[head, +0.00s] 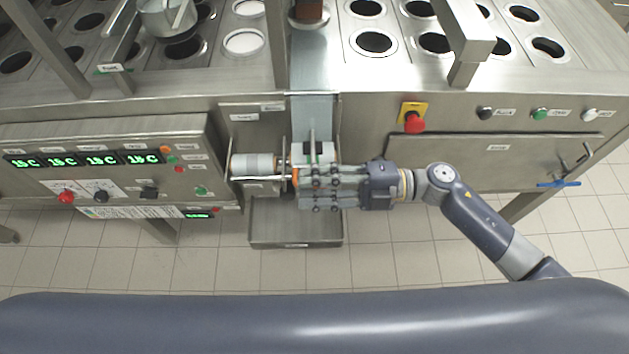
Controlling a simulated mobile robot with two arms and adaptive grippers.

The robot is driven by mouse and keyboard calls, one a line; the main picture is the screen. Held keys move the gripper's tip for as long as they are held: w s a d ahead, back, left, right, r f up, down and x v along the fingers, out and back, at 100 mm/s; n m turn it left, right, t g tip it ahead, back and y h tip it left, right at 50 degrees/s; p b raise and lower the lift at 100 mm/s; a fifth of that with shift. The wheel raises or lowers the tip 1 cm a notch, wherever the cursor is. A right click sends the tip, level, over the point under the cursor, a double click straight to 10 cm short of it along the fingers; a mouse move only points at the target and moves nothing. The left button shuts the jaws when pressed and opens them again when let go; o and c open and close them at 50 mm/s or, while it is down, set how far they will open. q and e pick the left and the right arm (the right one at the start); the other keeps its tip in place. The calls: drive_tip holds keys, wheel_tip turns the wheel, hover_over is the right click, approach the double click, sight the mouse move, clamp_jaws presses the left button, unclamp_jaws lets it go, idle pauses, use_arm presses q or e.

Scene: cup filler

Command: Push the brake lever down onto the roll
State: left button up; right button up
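A pale cylindrical roll (253,166) sits in the recess at the front of the machine, with an orange edge at its left end. A white block-like part (318,151) and a thin upright bar show just right of it. I cannot tell which of these parts is the brake lever; it may be hidden by my gripper. My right gripper (299,187) reaches in from the right with its fingers pointing left, over the right end of the roll area. Something orange shows at its fingertips. Its finger opening and any contact are unclear. My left gripper is out of view.
An open metal tray (295,240) lies below the recess. A control panel (110,165) with green displays is on the left. A red emergency button (414,123) and a door with a blue handle (558,184) are on the right. The tiled floor in front is clear.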

drive_tip(key=shift+r, duration=0.15)
drive_tip(key=shift+w, duration=0.1)
drive_tip(key=shift+d, duration=0.1)
drive_tip(key=d, duration=1.1)
drive_tip(key=shift+d, duration=0.4)
